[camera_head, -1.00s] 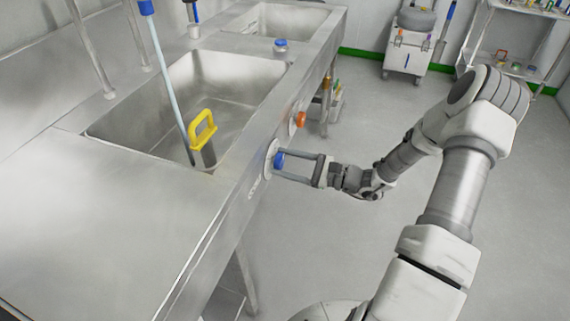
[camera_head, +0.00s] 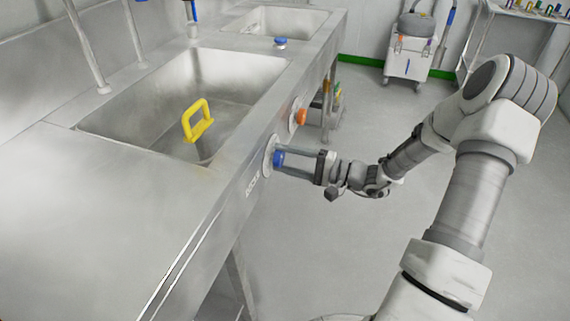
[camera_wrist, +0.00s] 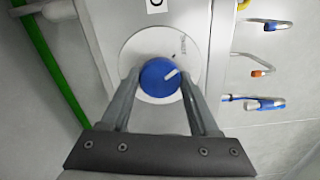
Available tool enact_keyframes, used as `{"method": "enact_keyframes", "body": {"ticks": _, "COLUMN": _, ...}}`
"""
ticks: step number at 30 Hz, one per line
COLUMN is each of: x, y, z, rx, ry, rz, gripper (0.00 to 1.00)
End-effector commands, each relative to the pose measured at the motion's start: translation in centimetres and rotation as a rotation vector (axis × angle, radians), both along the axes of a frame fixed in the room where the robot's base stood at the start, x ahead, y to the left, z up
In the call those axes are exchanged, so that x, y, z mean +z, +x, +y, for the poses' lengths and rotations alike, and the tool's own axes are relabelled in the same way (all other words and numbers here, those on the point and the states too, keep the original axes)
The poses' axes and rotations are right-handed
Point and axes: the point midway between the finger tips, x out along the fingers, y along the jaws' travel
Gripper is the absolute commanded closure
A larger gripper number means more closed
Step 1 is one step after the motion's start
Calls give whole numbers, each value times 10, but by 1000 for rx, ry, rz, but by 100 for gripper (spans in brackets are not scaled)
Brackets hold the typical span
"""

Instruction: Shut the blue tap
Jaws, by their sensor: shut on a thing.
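The blue tap (camera_head: 279,158) is a round knob on a pale disc on the front panel of the steel sink unit. No water stream shows in the head view.
An orange tap (camera_head: 298,117) is farther along the same panel. A yellow handle (camera_head: 198,121) stands in the near sink basin (camera_head: 150,75). A white wheeled cart (camera_head: 408,58) is at the back. The floor (camera_head: 330,240) beside the unit is clear.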

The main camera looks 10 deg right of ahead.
Motion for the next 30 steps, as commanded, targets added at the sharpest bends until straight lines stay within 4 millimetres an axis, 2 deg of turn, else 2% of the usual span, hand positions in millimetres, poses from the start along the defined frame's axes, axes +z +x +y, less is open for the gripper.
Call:
{"method": "enact_keyframes", "body": {"ticks": 12, "x": -2, "y": 0, "z": -1, "rx": -2, "ry": -105, "rz": -156, "gripper": 94}}
{"method": "enact_keyframes", "body": {"ticks": 29, "x": 0, "y": 0, "z": -1, "rx": -2, "ry": -122, "rz": -180, "gripper": 94}}
{"method": "enact_keyframes", "body": {"ticks": 30, "x": 0, "y": 0, "z": -1, "rx": -2, "ry": -122, "rz": -180, "gripper": 33}}
